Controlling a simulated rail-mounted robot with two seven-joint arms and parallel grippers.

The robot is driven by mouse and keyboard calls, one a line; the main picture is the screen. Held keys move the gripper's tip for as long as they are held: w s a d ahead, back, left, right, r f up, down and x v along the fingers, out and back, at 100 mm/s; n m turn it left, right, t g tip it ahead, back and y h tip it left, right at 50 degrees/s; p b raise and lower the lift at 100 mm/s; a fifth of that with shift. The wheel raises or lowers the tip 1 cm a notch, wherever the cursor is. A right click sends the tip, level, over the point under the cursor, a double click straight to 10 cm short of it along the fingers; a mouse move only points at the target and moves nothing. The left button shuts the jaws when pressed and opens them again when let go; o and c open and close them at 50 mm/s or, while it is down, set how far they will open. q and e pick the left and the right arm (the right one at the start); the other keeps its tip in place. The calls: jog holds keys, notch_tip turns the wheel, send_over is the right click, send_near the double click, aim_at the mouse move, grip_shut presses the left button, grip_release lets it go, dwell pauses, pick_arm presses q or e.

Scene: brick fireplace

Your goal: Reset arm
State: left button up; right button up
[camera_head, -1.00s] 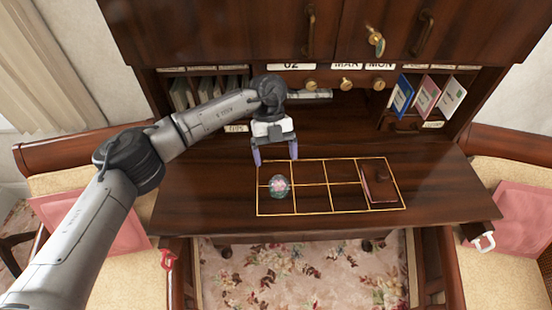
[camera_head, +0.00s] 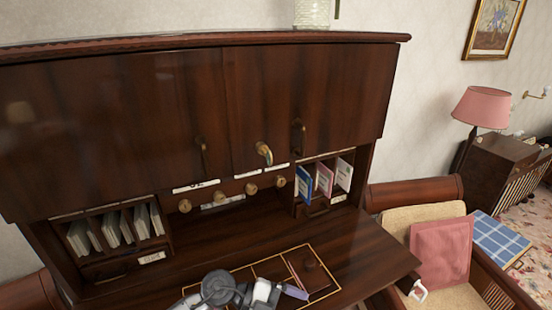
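My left gripper (camera_head: 288,296) shows at the bottom edge of the head view, low over the desk top (camera_head: 345,255). Its grey wrist joint and white body lie to the left of a purple finger that points right. The other finger is not clear, so its opening cannot be told. The gold-lined grid (camera_head: 256,261) on the desk is partly covered by my arm and cut by the frame edge. A dark brown box (camera_head: 308,268) lies in its right part. The round glass ball is not visible.
The desk's tall cabinet has closed doors (camera_head: 310,105) and brass knobs (camera_head: 252,189). Booklets (camera_head: 322,180) stand in the right cubby. A chair with a pink cushion (camera_head: 442,250) is at the right. A pink lamp (camera_head: 483,107) stands behind it.

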pick_arm(q)
notch_tip(320, 180, up, 4)
jog(key=s+d+n+t+h, duration=0.1)
jog(key=d+n+t+h, duration=0.15)
jog(key=t+h, duration=0.25)
jog(key=a+r+n+t+y, duration=0.3)
jog(key=a+n+t+y, duration=0.7)
jog(key=n+t, duration=0.75)
jog(key=s+a+f+n+g+y+p, duration=0.1)
jog(key=s+a+f+n+g+y, duration=0.2)
jog(key=s+a+n+y, duration=0.45)
jog(key=s+a+f+n+g+y, duration=0.35)
jog(key=a+y, duration=0.25)
jog(key=a, duration=0.4)
jog(key=s+a+f+n+g+y+p, duration=0.1)
jog(key=s+a+f+n+g+y, duration=0.15)
jog(key=s+a+n+y, duration=0.5)
jog(key=s+d+f+m+g+h+b, duration=0.2)
jog(key=s+d+f+m+h, duration=0.15)
jog(key=f, duration=0.35)
jog(key=s+d+f+m+g+h+b, duration=0.1)
jog(key=s+d+f+m+g+h, duration=0.1)
jog(key=s+f+m+g+h, duration=0.3)
jog(key=s+d+f+m+h+b, duration=0.2)
jog(key=f+m+h, duration=0.1)
jog(key=f, duration=0.5)
notch_tip(320, 180, up, 29)
jog(key=p, duration=2.9)
jog(key=shift+w+d, duration=0.15)
jog(key=shift+w, duration=0.05)
